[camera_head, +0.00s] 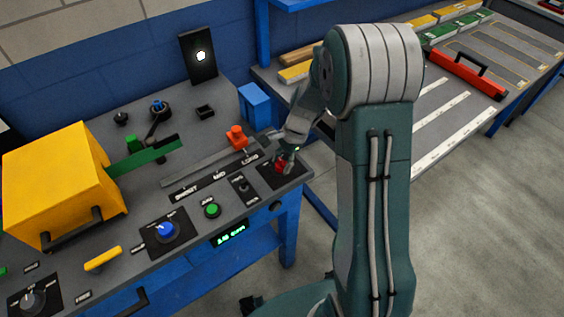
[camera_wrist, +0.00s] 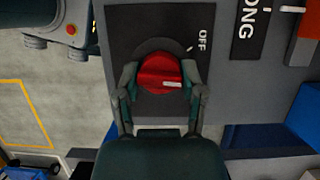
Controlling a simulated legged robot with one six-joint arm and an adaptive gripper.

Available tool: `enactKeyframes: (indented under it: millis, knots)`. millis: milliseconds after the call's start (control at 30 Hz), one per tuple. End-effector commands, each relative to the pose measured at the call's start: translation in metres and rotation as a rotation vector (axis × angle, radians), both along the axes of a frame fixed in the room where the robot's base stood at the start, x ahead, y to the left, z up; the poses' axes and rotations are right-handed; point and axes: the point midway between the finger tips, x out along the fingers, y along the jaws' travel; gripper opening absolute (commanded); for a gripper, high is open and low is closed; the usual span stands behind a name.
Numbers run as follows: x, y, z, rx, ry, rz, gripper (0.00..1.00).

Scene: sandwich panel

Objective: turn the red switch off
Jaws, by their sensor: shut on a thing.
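The red switch (camera_wrist: 158,70) is a round knob on a black plate (camera_wrist: 125,22) in the wrist view. Its white mark points to the right, well away from the small tick beside the word OFF at the upper right. My gripper (camera_wrist: 160,84) is shut on the red switch, with one finger on its left side and one on its right. In the head view the red switch (camera_head: 280,164) sits near the panel's right front corner, partly hidden by my gripper (camera_head: 286,155).
The grey panel (camera_head: 215,153) carries a blue knob (camera_head: 166,231), a green button (camera_head: 212,210), an orange slider (camera_head: 237,136) and a small toggle (camera_head: 243,186). A yellow box (camera_head: 62,183) stands at left. A second bench (camera_head: 440,115) with a red toolbox-like item (camera_head: 468,75) is behind right.

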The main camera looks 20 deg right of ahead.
Motion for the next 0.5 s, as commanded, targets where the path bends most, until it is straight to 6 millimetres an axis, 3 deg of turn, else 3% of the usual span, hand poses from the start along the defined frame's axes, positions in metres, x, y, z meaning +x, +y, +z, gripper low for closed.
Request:
enactKeyframes:
  millis: [500]
  knots:
    - [0.0024,0.0014,-0.0011,-0.002,-0.002,0.477,0.05]
